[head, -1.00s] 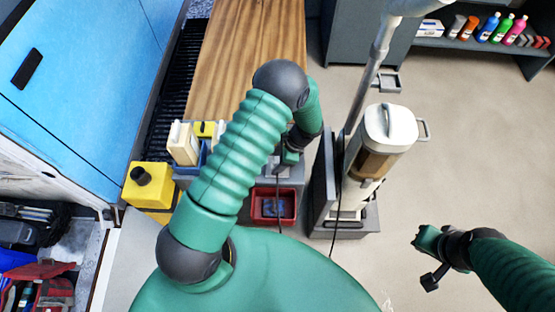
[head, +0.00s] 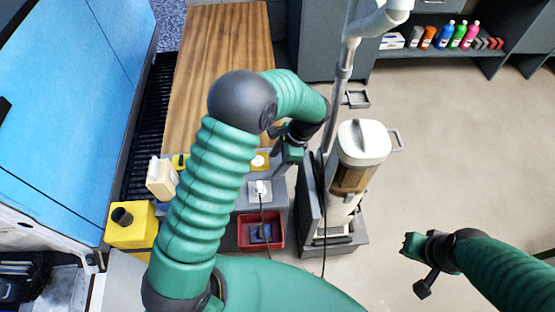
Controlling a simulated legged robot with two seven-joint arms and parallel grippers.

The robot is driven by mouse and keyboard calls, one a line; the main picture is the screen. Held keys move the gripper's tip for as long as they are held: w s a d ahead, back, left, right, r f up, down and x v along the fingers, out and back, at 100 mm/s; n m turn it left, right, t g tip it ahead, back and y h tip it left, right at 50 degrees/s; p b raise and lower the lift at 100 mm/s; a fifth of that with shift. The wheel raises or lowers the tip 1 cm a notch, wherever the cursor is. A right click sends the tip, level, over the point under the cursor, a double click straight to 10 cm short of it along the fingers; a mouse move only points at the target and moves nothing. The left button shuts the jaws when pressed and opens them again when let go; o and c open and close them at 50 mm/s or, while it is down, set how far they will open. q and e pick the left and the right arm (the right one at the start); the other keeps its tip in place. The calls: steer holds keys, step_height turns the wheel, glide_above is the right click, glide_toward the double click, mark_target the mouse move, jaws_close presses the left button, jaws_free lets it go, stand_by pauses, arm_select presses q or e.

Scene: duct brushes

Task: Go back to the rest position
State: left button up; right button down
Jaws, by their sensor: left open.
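My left arm rises from the lower left and bends over to the right. My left gripper (head: 290,148) is near the middle of the head view, over the grey stand beside the upright vacuum, and looks empty. It is open, though its fingertips are partly hidden by the wrist. My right gripper (head: 414,262) is low over the bare floor at the lower right, apart from any object. Its jaw opening is not clear from this angle.
The upright vacuum (head: 358,165) stands right of my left gripper. A wooden bench top (head: 218,60) lies behind. Floor at right is clear.

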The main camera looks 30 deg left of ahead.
arm_select(q)
steer(key=shift+r, duration=0.2)
stand_by(0.3)
steer(key=s+d+r+n+t+h, duration=0.2)
steer(key=s+r+n+t, duration=0.3)
steer(key=s+n, duration=0.6)
step_height(320, 180, up, 2)
steer(key=shift+s+n+h, duration=0.3)
steer(key=shift+s+h, duration=0.4)
steer(key=shift+h, duration=0.2)
steer(key=shift+s+d, duration=0.1)
